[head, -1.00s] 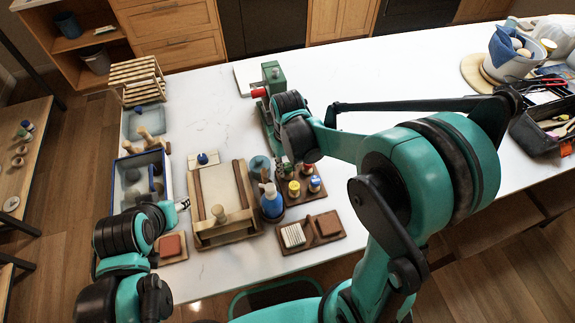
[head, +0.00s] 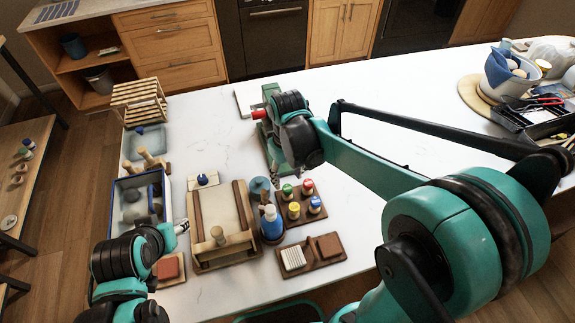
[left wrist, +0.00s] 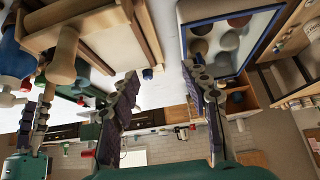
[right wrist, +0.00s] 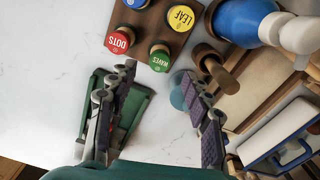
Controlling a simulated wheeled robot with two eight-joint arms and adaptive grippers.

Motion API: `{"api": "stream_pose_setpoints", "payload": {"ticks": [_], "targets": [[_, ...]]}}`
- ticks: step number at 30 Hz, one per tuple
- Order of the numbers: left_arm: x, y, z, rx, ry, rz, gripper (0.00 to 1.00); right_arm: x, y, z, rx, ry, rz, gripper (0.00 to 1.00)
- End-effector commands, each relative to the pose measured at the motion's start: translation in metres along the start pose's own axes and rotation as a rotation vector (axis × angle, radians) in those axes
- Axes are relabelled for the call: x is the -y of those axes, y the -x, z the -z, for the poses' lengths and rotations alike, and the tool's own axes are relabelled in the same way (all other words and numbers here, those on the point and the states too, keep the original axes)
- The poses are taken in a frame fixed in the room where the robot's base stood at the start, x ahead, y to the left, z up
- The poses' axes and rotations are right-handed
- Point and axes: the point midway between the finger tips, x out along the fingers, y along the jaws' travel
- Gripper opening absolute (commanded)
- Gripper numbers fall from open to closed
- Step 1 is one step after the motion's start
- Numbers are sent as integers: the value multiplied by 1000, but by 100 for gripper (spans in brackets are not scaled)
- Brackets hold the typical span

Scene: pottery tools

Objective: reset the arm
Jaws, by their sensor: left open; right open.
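My right gripper (right wrist: 158,82) is open and empty in the right wrist view. It is above the table, with a green base (right wrist: 135,105) below it and stamps marked DOTS (right wrist: 118,40), LEAF (right wrist: 181,17) and WAVES (right wrist: 160,56) beyond its fingertips. My left gripper (left wrist: 162,78) is open and empty in the left wrist view. In the head view it (head: 181,227) is at the left, between the blue-rimmed tray and the wooden slab board.
The blue-rimmed tray (head: 167,200), wooden slab board (head: 236,262), blue bottle (head: 271,224) and stamp rack (head: 318,216) crowd the near left. A wooden crate (head: 139,100) stands behind. A tool box (head: 520,122) is at the far right. The table's middle back is clear.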

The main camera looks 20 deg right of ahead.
Motion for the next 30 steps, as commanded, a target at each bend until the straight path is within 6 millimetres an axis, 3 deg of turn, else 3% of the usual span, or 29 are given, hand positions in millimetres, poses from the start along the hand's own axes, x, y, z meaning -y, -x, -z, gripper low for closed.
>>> {"api": "stream_pose_setpoints", "payload": {"ticks": [6, 12, 17, 20, 30], "targets": [[0, 0, 0, 0, 0, 0, 47, 0, 41, 0, 0, 0, 0, 50], [0, 0, 0, 0, 0, 0, 47, 0, 56, 0, 0, 0, 0, 50], [0, -1, -1, 0, 0, 0, 47, -1, 56, -3, -11, -5, -2, 50], [0, -6, -4, 0, 0, 0, 47, -3, 54, -14, -56, -25, -9, 50], [0, -32, -23, 0, 0, 0, 47, -14, 21, -83, -411, -177, -59, 50]]}}
